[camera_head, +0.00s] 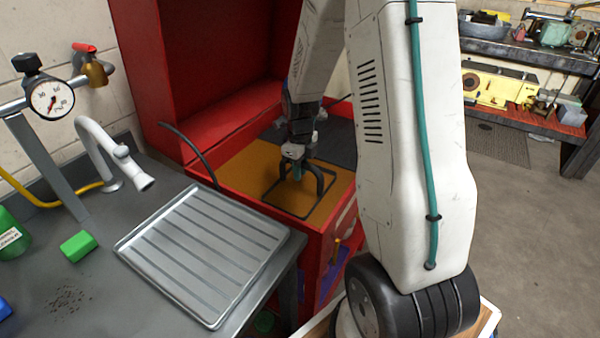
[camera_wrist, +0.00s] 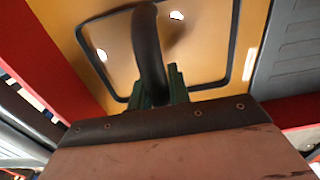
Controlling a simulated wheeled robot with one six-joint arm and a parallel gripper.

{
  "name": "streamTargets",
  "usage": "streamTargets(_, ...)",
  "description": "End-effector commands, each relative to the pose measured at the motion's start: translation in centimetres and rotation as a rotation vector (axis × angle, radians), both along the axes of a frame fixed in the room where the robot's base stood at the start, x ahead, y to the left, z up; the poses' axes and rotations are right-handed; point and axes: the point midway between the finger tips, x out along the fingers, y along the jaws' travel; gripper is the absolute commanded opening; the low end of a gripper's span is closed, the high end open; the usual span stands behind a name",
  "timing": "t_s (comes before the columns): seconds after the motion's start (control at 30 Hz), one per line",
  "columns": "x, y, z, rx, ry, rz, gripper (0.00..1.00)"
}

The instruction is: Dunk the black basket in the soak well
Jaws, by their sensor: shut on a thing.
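The black basket (camera_head: 319,181) is in the soak well (camera_head: 246,166), the orange-filled opening in the red washer. Its arched handle stands above the orange surface. Its thin rectangular rim shows about level with that surface, and orange fills the inside; the walls below are hidden. My gripper (camera_head: 297,172) is over the well, shut on the top of the handle. In the wrist view the handle (camera_wrist: 148,50) runs between my green fingers (camera_wrist: 158,88), with the rim (camera_wrist: 234,45) around it against the orange.
The red cabinet wall (camera_head: 180,75) rises behind the well. A dark grey panel (camera_head: 335,145) lies beside it. At left, a grey bench holds a ribbed metal tray (camera_head: 200,250), a white faucet (camera_head: 110,150), a pressure gauge (camera_head: 50,98) and a green block (camera_head: 78,246).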

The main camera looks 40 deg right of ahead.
Motion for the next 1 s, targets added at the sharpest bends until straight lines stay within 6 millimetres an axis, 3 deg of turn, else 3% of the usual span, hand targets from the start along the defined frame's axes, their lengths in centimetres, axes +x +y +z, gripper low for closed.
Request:
streamTargets(0.7, 0.0, 0.0, -3.3, 0.0, 0.0, 0.0, 0.0)
streamTargets(1.0, 0.1, 0.0, -2.7, -0.001, -0.003, 0.0, 0.0)
